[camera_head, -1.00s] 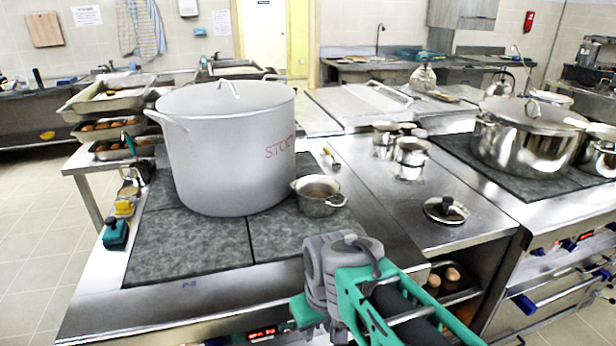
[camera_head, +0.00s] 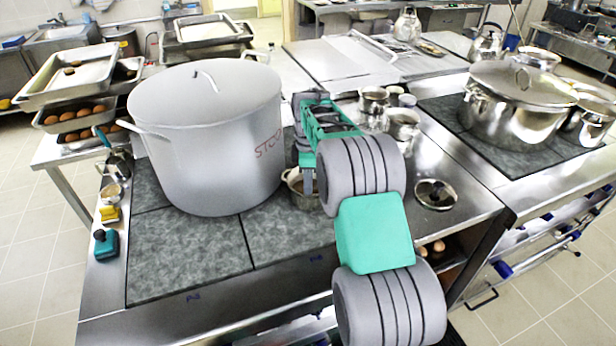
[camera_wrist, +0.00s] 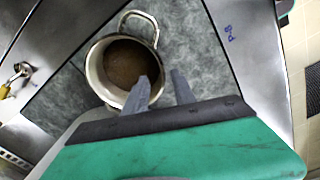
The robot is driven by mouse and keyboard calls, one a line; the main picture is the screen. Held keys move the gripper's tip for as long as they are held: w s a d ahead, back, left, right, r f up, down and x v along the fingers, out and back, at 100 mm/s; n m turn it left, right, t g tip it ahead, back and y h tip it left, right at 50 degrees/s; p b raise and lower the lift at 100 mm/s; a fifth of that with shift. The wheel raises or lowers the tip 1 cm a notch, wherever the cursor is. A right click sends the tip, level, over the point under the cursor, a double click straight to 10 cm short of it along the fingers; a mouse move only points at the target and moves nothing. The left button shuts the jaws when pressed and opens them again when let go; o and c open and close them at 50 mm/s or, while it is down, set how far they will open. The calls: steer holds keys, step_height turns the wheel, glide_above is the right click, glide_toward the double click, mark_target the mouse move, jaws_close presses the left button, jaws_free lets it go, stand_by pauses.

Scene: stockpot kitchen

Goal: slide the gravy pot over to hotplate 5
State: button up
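The gravy pot (camera_wrist: 126,62) is a small metal pot with brown liquid inside, upright on the dark stone-like cooking surface (camera_head: 290,240), right of the stockpot. In the head view the gravy pot (camera_head: 297,192) is partly hidden by my arm. One loop handle shows at its far side in the wrist view. My gripper (camera_wrist: 160,84) is open at the pot's near rim. One finger overlaps the pot's opening and the other is outside it. Whether either touches is unclear. Blue labels mark the front edge; I cannot read which one is hotplate 5.
The big stockpot (camera_head: 205,140) stands close on the left. The front left plate (camera_head: 188,255) is clear. A teal-handled item (camera_head: 106,243) sits on the left edge.

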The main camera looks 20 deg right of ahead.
mark_target(308, 198)
step_height(308, 198, down, 8)
steer(key=shift+r+p, duration=0.15)
steer(key=shift+p, duration=0.9)
steer(key=shift+c, duration=0.2)
jaws_close()
stand_by(0.5)
